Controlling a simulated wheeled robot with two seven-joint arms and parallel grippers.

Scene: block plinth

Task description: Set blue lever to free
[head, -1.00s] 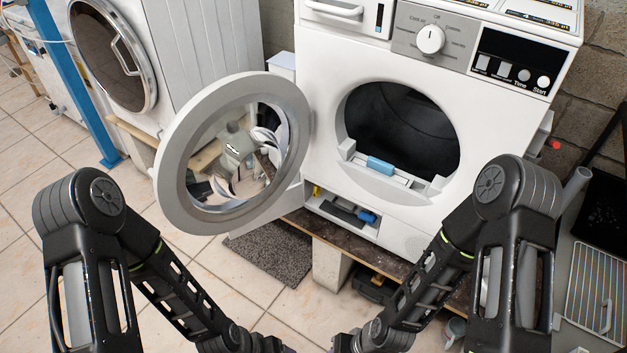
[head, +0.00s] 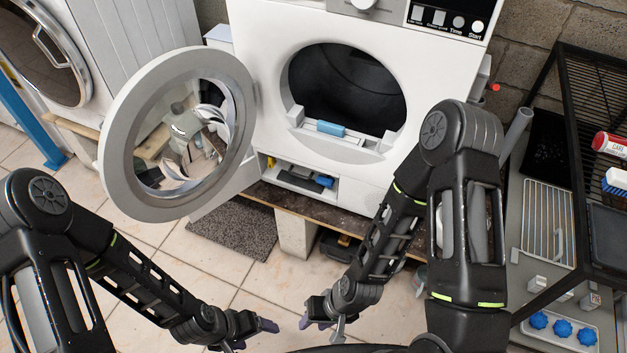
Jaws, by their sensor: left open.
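The dryer (head: 262,95) stands on a low platform with its round door (head: 112,150) swung open to the left. In its low open compartment, a small blue part (head: 323,181) that looks like the blue lever sits at the right end. Its exact setting is too small to read. My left gripper (head: 255,336) is open and empty, low over the floor at the bottom of the picture. My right gripper (head: 320,326) is also low, to its right, and looks open and empty. Both are well short of the compartment.
A pale blue bar (head: 330,128) lies at the drum opening's lower lip. A yellow part (head: 270,162) sits at the compartment's left. A grey mat (head: 235,228) and a block (head: 295,235) are below. A dark rack (head: 590,130) and blue knobs (head: 562,328) are at the right.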

